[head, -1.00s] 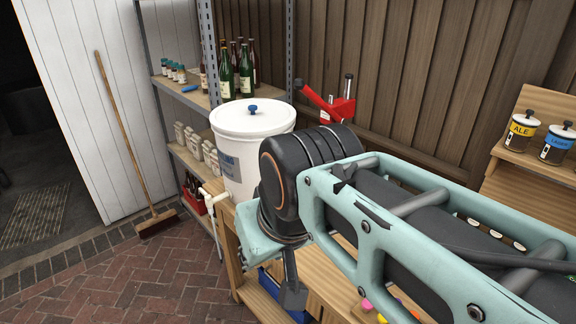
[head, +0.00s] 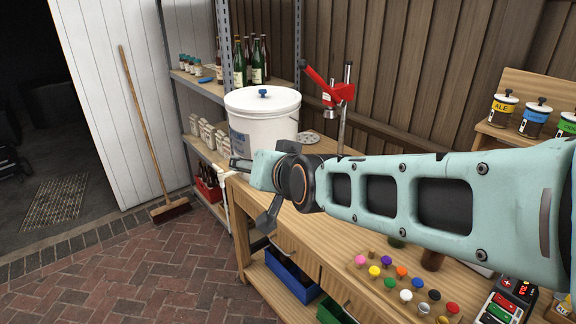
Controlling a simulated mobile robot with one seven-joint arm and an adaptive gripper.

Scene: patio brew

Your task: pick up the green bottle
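Green bottles with pale labels (head: 257,72) stand on the upper shelf at the back, beside brown bottles. On the workbench, the lower edge of a dark green thing (head: 397,242) shows below my arm; the arm hides the rest, so I cannot tell if it is a bottle. A brown, bottle-like base (head: 432,261) shows to its right. My arm reaches across from the right, and its end, with my gripper (head: 240,163), is in front of the white bucket at the bench's left end.
The white lidded bucket (head: 262,118) and a red bottle capper (head: 340,93) stand on the wooden workbench (head: 315,240). Coloured caps sit in a wooden block (head: 405,285) at the front. Labelled jars (head: 503,109) stand at right. A broom (head: 146,130) leans on the white wall; brick floor at left is clear.

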